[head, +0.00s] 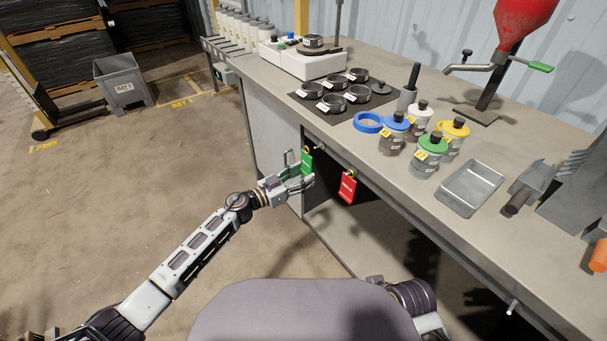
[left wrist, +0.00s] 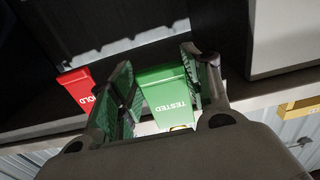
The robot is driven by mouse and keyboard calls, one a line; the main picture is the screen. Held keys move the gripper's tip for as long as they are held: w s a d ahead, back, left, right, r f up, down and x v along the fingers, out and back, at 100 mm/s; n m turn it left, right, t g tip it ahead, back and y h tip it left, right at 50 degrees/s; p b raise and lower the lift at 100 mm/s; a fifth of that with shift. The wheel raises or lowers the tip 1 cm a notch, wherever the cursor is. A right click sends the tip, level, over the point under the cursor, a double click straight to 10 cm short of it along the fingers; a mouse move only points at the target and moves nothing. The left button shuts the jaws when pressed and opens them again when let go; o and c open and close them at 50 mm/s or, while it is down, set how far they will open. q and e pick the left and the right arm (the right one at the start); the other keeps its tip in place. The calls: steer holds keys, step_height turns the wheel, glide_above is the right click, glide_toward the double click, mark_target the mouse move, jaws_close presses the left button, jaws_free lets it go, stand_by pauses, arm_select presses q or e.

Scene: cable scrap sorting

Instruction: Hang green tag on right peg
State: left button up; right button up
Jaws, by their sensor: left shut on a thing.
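The green tag (head: 306,163) is held at the bench's front edge by my left gripper (head: 301,178). In the left wrist view the green tag (left wrist: 168,92), marked TESTED, sits between the fingers of my left gripper (left wrist: 165,88). A red tag (head: 348,188) hangs from the bench front, just right of the gripper; it shows in the left wrist view (left wrist: 82,90) too, beside a finger. A small peg (head: 319,147) sticks out near the green tag. Another pale peg (head: 512,307) sticks out of the bench front far to the right, bare. My right gripper is out of view.
The space below the bench front is dark and open. The floor at left is clear near my arm.

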arm_select(q)
steer(key=shift+s+a+p, duration=0.3)
steer(key=shift+s+a, duration=0.05)
steer(key=shift+a, duration=0.1)
stand_by(0.6)
